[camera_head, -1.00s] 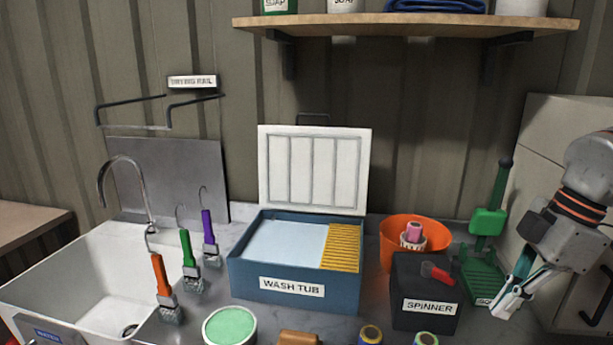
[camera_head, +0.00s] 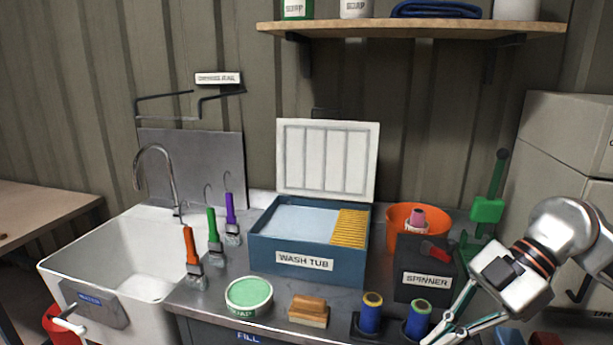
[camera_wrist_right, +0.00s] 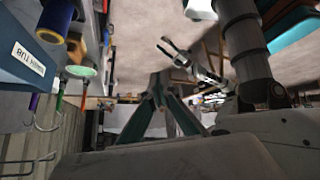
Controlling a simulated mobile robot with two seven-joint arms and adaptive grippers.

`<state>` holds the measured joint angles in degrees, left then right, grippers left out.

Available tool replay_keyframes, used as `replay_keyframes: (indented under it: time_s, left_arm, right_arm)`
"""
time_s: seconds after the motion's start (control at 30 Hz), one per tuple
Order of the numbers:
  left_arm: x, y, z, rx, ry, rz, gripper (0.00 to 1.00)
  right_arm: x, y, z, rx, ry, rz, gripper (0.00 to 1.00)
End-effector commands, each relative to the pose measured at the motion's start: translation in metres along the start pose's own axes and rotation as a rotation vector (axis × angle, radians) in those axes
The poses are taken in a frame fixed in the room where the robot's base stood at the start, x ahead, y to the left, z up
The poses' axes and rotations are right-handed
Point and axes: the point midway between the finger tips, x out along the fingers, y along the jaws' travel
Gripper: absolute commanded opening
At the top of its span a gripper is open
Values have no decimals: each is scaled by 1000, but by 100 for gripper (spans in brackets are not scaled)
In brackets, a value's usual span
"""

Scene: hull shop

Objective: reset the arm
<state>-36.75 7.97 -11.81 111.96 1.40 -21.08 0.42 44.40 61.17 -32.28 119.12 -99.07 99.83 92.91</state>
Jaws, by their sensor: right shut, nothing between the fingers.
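My right gripper (camera_wrist_right: 158,78) shows in its wrist view with its fingers together and nothing between them. In the head view my right arm comes in from the right, and its grey gripper fingers slant down to the lower edge, in front of the spinner (camera_head: 427,281) and beside the spools. The fingertips are at or past the frame's bottom. What looks like my left gripper (camera_wrist_right: 172,50) shows small in the right wrist view, away from the bench; its jaws are too small to judge. It is not seen in the head view.
The wash tub (camera_head: 305,262) stands open, with brushes (camera_head: 193,262) and the sink (camera_head: 110,260) left of it. A green tin (camera_head: 248,295), a wooden-backed brush (camera_head: 308,311) and blue spools (camera_head: 371,312) line the front. An orange bowl (camera_head: 398,214) is behind the spinner.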

Motion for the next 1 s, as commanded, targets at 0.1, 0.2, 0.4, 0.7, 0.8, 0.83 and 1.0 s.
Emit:
replay_keyframes:
  time_s: [0.1, 0.2, 0.4, 0.7, 0.8, 0.83, 1.0]
  left_arm:
    - [0, -1, 2, -1, -4, -2, 40]
    - [-1, 0, 8, -2, -15, -3, 40]
    - [-1, -5, 13, -3, -24, -12, 40]
    - [0, -5, 25, -5, -46, -14, 40]
    - [0, -5, 28, -8, -51, -15, 40]
    - [0, -5, 28, -8, -51, -16, 40]
    - [0, -5, 29, -12, -53, -18, 40]
  right_arm:
    - [43, 5, -37, -148, 262, 29, 0]
    - [65, 16, -68, -238, 488, 133, 0]
    - [78, 53, -95, -245, 824, 495, 0]
    - [102, 99, 13, 151, 812, 1130, 0]
    - [130, 88, 76, 340, 671, 1257, 0]
    - [140, 83, 94, 393, 625, 1281, 0]
    - [199, 28, 178, 654, 360, 1318, 0]
